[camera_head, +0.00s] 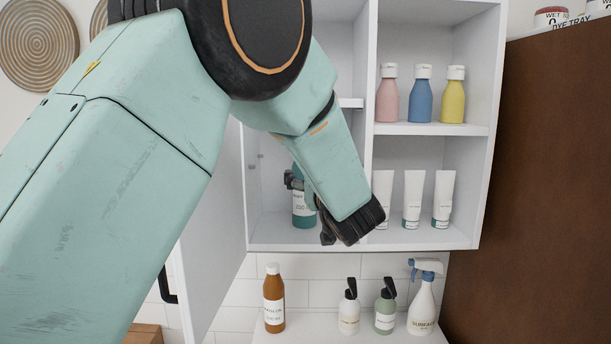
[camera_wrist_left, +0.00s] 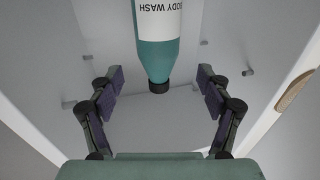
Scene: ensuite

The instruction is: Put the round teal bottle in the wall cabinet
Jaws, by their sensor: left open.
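The round teal bottle (camera_head: 301,221) is in the lower left compartment of the wall cabinet (camera_head: 431,130), apparently upright on its floor. My left arm hides part of it. In the left wrist view the bottle (camera_wrist_left: 158,57) appears inverted, with a white "BODY WASH" label and a black cap. My left gripper (camera_head: 311,209) is at the front of that compartment, close to the bottle. In the left wrist view its fingers (camera_wrist_left: 163,108) are spread wide, with a clear gap on both sides of the cap; nothing is gripped. My right gripper is out of view.
The cabinet door (camera_head: 212,230) stands open at the left. Pink, blue and yellow bottles (camera_head: 422,95) and white tubes (camera_head: 412,200) fill the right compartments. Below are a brown bottle (camera_head: 273,300), two pump bottles and a spray bottle (camera_head: 423,305). A brown panel (camera_head: 545,190) stands right.

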